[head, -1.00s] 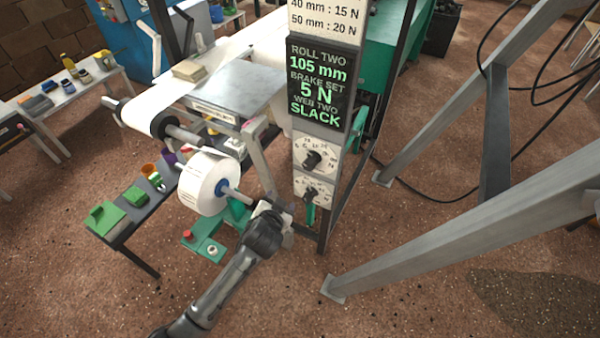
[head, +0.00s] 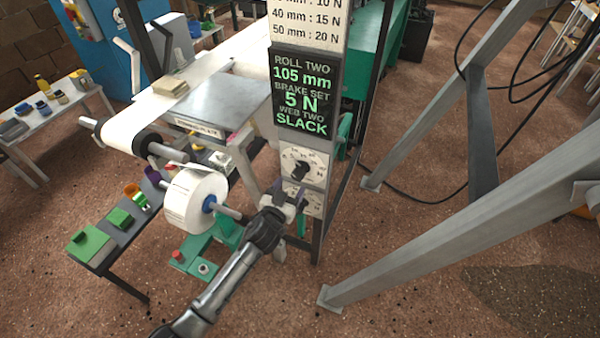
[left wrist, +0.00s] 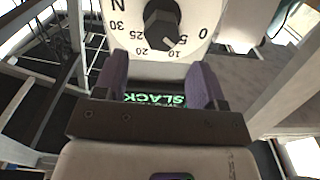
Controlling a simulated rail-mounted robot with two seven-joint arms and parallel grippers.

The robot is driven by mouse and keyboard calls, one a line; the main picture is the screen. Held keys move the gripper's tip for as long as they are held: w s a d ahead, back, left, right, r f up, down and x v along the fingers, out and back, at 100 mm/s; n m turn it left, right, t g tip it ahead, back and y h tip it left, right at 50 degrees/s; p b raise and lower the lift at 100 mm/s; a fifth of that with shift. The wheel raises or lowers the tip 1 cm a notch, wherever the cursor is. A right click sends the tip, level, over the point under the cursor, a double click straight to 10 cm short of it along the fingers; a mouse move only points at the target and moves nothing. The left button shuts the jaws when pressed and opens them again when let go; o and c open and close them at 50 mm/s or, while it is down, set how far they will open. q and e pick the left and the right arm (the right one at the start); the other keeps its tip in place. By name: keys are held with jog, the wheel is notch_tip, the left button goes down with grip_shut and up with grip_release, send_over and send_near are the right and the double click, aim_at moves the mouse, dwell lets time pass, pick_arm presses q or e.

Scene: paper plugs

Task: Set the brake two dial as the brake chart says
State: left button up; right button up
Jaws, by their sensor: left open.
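The brake chart (head: 305,18) is cut off at the top; it reads 40 mm : 15 N and 50 mm : 20 N. The dark display (head: 303,92) reads roll two 105 mm, brake set 5 N, web two slack. That knob's white mark points near 5 and 10.
A white paper roll (head: 196,200) on a shaft stands just left of my arm. A low bench with green parts (head: 92,245) is further left. A grey slanted beam (head: 470,225) crosses the right side. The floor between panel and beam is mostly clear.

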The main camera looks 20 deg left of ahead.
aim_at(297, 175)
pick_arm(q)
jog(key=w, duration=0.2)
jog(key=w+b, duration=0.1)
jog(key=w, duration=0.2)
jog(key=w+b, duration=0.1)
jog(key=w, duration=0.1)
jog(key=shift+w+d, duration=0.25)
jog(key=shift+w, duration=0.15)
jog(key=shift+c, duration=0.2)
jog(key=c, duration=0.9)
